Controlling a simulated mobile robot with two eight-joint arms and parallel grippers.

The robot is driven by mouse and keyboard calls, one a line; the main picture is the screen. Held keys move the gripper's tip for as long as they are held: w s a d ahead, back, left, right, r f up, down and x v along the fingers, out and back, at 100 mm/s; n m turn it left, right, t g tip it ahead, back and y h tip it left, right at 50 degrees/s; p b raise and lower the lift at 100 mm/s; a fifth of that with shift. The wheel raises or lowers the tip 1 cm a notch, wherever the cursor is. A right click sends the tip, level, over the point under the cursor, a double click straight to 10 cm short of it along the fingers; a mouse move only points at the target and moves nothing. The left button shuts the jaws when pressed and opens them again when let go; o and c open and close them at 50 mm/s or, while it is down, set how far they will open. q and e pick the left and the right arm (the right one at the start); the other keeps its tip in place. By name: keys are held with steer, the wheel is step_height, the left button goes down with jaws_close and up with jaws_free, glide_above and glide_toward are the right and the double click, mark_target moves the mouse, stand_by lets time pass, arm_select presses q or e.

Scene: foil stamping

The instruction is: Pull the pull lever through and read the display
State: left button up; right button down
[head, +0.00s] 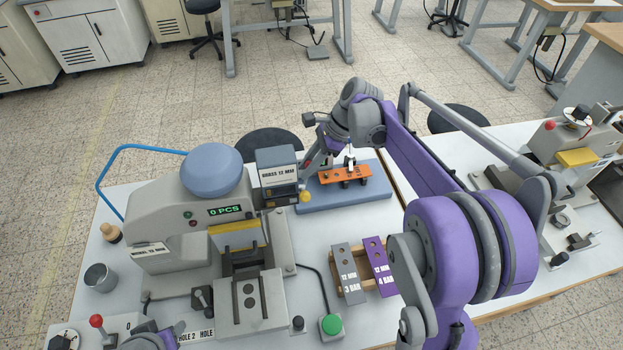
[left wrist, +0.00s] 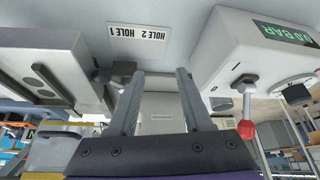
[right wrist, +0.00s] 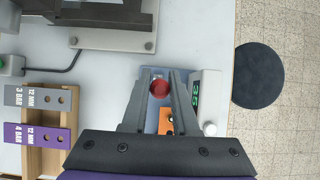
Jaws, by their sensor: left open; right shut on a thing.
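In the right wrist view, my right gripper (right wrist: 161,75) is shut on the red round knob (right wrist: 160,89) of the pull lever. The lever's shaft is hidden. A white unit with a green-digit display (right wrist: 196,93) stands just right of the fingers; its digits are too small and turned to read surely. An orange plate (right wrist: 165,122) lies by the knob; in the head view this plate (head: 328,176) is on a blue-grey base (head: 345,202), with my right gripper (head: 308,166) behind its left end. My left gripper (left wrist: 156,76) is open and empty near a HOLE 2 / HOLE 1 label (left wrist: 140,33).
The stamping press (head: 165,215) stands left, its display reading 0 PCS. A wooden holder (head: 350,296) carries a grey and a purple bar. A green button (head: 331,325) is in front. A 0.0 BAR unit (left wrist: 225,50) with a red-knobbed lever (left wrist: 245,128) is near my left gripper.

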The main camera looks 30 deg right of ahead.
arm_select(q)
steer(key=shift+f, duration=0.15)
steer(key=shift+s+f+b, duration=0.2)
steer(key=shift+f+b, duration=0.4)
arm_select(e)
steer(key=w+a+f, duration=0.1)
steer(key=w+a, duration=0.1)
steer(key=a, duration=0.6)
steer(key=shift+f, duration=0.4)
stand_by(0.6)
arm_select(q)
steer(key=shift+w+r+p, duration=0.15)
steer(key=shift+r+p, duration=0.25)
steer(key=shift+r, duration=0.2)
steer(key=shift+f, duration=0.25)
arm_select(e)
steer(key=shift+s+d+r, duration=0.3)
steer(key=shift+s+d, duration=0.05)
steer(key=shift+d, duration=1.15)
steer(key=shift+s+d+r, duration=0.25)
steer(key=shift+s+d, duration=0.15)
steer(key=shift+d, duration=1.05)
steer(key=shift+s+d+r, duration=0.3)
steer(key=shift+s+d, duration=0.05)
steer(key=shift+d, duration=1.15)
arm_select(q)
steer(key=shift+a, duration=0.1)
